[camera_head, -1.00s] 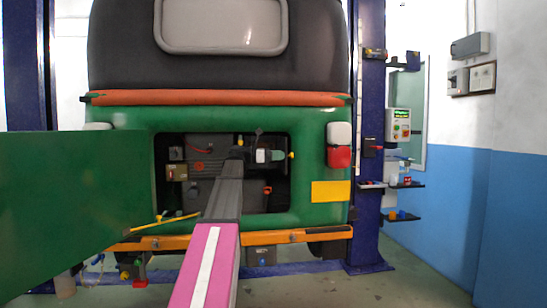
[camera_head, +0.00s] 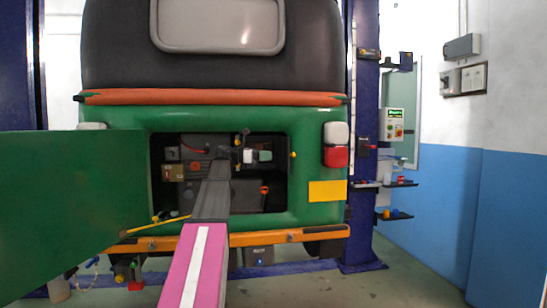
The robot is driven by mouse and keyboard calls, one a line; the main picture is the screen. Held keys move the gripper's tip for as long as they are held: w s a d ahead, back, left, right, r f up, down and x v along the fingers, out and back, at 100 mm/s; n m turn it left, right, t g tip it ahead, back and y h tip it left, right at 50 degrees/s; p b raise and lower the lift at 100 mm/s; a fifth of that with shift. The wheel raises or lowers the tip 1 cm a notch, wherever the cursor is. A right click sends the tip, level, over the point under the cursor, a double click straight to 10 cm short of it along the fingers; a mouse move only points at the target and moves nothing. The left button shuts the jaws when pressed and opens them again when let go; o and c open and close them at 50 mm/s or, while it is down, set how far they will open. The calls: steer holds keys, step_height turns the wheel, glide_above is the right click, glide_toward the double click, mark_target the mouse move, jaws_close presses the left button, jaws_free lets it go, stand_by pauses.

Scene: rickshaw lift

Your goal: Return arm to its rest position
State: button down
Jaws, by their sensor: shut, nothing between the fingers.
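My arm, with a pink, white-striped link and a dark grey link, reaches forward from the bottom of the view. Its far end, with my gripper (camera_head: 222,153), shows small and dark in front of the open rear compartment (camera_head: 270,200) of a green rickshaw (camera_head: 308,200). The gripper is shut and empty. Its fingers are hard to make out against the dark parts behind. I cannot tell how deep the tip is in the opening. The arm hides the middle of the compartment.
A green panel (camera_head: 70,210) stands open at the left. An orange bumper (camera_head: 290,236) runs below the compartment. A blue lift post (camera_head: 362,140) with small shelves (camera_head: 398,215) stands at the right. The floor (camera_head: 410,275) at the right is clear.

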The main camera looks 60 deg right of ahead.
steer(key=a+v, duration=0.1)
steer(key=v, duration=0.6)
steer(key=shift+a, duration=0.2)
steer(key=shift+s, duration=0.1)
